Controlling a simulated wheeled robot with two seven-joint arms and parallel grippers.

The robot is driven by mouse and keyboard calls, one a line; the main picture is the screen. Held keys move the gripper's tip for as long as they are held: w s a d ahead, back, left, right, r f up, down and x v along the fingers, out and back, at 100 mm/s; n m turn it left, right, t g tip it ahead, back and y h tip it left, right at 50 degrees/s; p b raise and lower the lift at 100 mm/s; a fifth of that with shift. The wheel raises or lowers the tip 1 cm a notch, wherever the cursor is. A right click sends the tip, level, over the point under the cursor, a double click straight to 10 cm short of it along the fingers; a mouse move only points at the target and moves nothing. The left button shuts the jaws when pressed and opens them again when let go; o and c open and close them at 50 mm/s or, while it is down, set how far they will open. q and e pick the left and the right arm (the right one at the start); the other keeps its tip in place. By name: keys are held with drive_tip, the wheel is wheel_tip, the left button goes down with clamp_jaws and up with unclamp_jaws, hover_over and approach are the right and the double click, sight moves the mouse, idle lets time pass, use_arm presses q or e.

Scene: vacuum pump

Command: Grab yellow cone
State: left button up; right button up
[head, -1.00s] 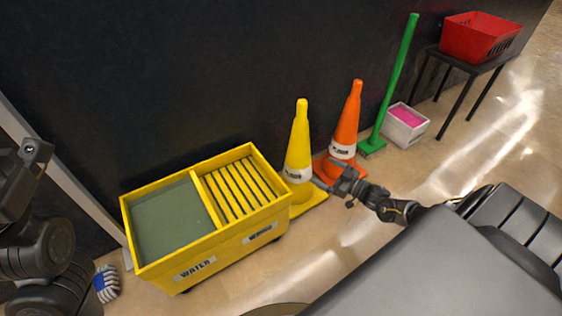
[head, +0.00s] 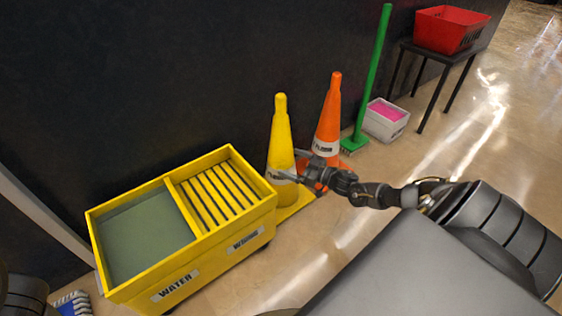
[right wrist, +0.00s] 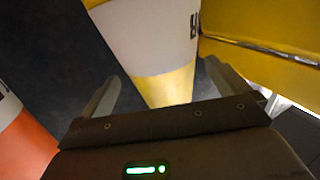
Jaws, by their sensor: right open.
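The yellow cone (head: 281,135) stands upright on its yellow base between the yellow bin and the orange cone. My right gripper (head: 287,165) is open at the cone's white band, reaching in from the right. In the right wrist view the yellow cone's white band and yellow lower part (right wrist: 165,88) lie ahead between the two open fingers (right wrist: 160,88). I cannot tell whether either finger touches it. My left gripper is out of view; only a dark part of my left arm shows at the lower left.
The orange cone (head: 328,118) stands close behind my right gripper. The yellow water bin (head: 205,268) is close on the left. A green broom (head: 372,80), a white box (head: 384,125) and a table with a red basket (head: 447,30) stand further right. Floor in front is clear.

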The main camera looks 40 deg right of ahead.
sight(281, 158)
drive_tip(key=shift+w+a+f+b, duration=0.1)
drive_tip(key=shift+w+f+b, duration=0.05)
drive_tip(key=shift+w+b, duration=0.15)
drive_tip(key=b+x, duration=0.3)
drive_tip(key=x, duration=0.1)
drive_tip(key=shift+f, duration=0.3)
drive_tip(key=shift+w+a+r, duration=0.1)
drive_tip(key=shift+w+a, duration=0.05)
drive_tip(key=shift+w, duration=0.1)
drive_tip(key=shift+c, duration=0.4)
drive_tip(key=c, duration=1.7)
drive_tip(key=shift+r, duration=0.25)
